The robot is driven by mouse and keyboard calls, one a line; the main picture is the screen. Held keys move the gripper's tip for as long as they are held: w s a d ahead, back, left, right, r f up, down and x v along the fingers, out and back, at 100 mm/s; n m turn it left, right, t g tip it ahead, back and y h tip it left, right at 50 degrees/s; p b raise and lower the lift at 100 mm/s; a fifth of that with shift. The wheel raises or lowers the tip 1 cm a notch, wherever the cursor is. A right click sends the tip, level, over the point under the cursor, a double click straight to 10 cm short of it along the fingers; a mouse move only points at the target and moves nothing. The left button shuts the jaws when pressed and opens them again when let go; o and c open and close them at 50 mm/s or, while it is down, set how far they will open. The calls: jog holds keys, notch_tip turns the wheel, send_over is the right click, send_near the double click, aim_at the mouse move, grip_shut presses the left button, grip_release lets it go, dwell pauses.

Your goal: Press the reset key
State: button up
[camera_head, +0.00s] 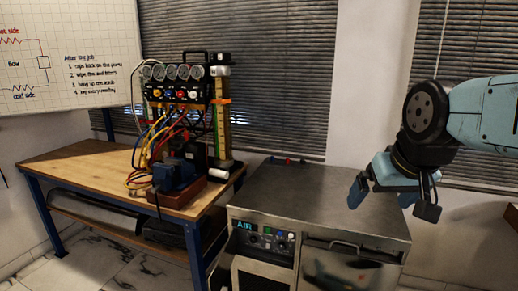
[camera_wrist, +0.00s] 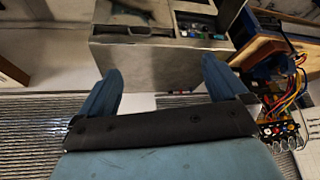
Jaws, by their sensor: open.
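A control panel (camera_head: 262,242) with a lit display reading "AIR" (camera_head: 245,226) and several small knobs and buttons is on the upper left front of a grey metal cabinet (camera_head: 325,205). I cannot tell which control is the reset key. In the wrist view the panel's small coloured controls (camera_wrist: 205,34) show at the top, beyond the right fingertip. My gripper (camera_head: 392,198) is above the right part of the cabinet top, well apart from the panel. In the wrist view my gripper (camera_wrist: 162,66) has its blue fingers spread, with nothing between them.
A wooden bench (camera_head: 75,160) at the left holds a gauge rig (camera_head: 183,90) with several dials, coloured hoses and a blue motor (camera_head: 178,174). Small red and blue items (camera_head: 287,161) lie at the cabinet's back edge. A drawer handle (camera_head: 357,252) is right of the panel. The cabinet top is mostly clear.

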jog(key=shift+s+d, duration=0.35)
jog(key=shift+s, duration=0.2)
